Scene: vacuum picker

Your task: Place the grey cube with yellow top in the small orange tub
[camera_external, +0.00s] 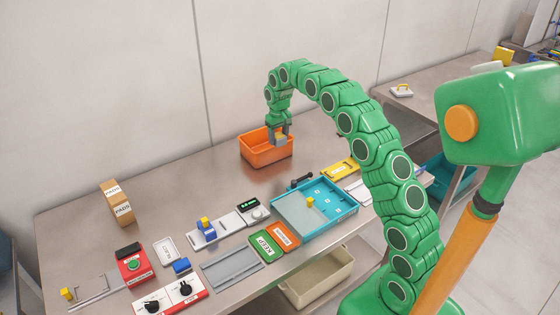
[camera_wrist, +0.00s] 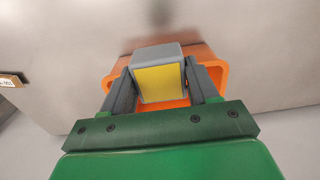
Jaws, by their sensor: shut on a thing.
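The small orange tub (camera_external: 266,152) stands on the metal table towards the back. My gripper (camera_external: 281,137) is over the tub's right part, pointing down. It is shut on the grey cube with yellow top (camera_wrist: 160,80), which sits between the two dark fingers in the wrist view. The cube's yellow face turns towards the wrist camera. The tub's orange wall (camera_wrist: 221,76) shows behind and beside the cube. In the outside view the cube (camera_external: 281,141) is small and partly covered by the fingers. I cannot tell whether it touches the tub.
A blue tray (camera_external: 318,226) with a small yellow piece lies right of the table's middle. Green and orange cards (camera_external: 266,247), a red button box (camera_external: 134,266) and cardboard boxes (camera_external: 122,212) stand further left. The table around the tub is clear.

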